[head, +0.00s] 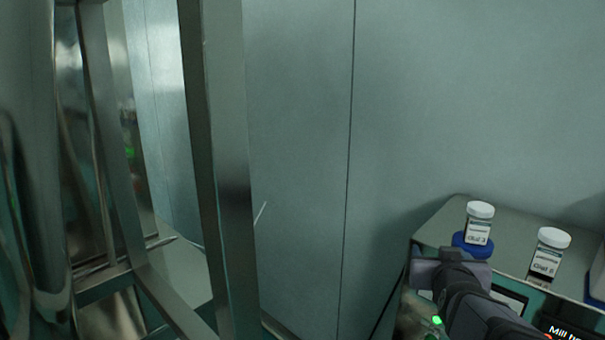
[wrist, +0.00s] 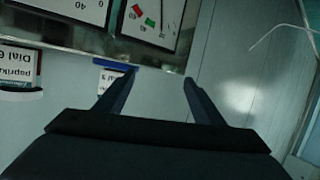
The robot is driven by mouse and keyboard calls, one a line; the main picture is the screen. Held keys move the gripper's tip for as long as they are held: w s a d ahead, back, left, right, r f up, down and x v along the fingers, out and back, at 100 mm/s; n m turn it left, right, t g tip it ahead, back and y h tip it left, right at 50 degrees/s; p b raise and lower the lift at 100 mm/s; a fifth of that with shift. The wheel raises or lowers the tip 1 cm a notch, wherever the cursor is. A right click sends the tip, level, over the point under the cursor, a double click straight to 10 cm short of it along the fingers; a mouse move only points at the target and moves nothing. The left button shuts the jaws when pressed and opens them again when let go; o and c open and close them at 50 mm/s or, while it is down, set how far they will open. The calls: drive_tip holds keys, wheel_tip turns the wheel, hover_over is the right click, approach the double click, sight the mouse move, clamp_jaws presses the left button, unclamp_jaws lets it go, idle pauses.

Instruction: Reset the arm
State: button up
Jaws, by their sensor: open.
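My arm (head: 475,300) shows in the head view at the lower right, in front of a bench with labelled jars. In the wrist view my gripper (wrist: 158,85) is open, its two dark fingers apart with nothing between them. The fingertips themselves are not clear in the head view.
Two white-capped jars (head: 479,222) (head: 549,252) stand on the metal bench top (head: 440,225), the left one by a blue round part (head: 470,246). A metal frame post (head: 222,170) stands at left. The grey wall panel (head: 420,100) is bare.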

drive_tip(key=s+a+f+n+g+y+p, duration=0.2)
drive_tip(key=s+a+f+g+y+p, duration=0.25)
drive_tip(key=s+a+f+g, duration=0.75)
drive_tip(key=s+a+f+g+p, duration=0.1)
drive_tip(key=s+a+f, duration=0.1)
drive_tip(key=s+f, duration=0.35)
drive_tip(key=s+a+f+g, duration=0.1)
drive_tip(key=s+f, duration=0.2)
drive_tip(key=s, duration=0.6)
wheel_tip(320, 180, down, 81)
drive_tip(key=b, duration=8)
drive_tip(key=shift+a+n+b, duration=0.2)
drive_tip(key=shift+n+b, duration=0.1)
drive_tip(key=shift+n, duration=0.1)
drive_tip(key=shift+s+r, duration=0.1)
drive_tip(key=shift+r, duration=0.05)
drive_tip(key=shift+c, duration=0.5)
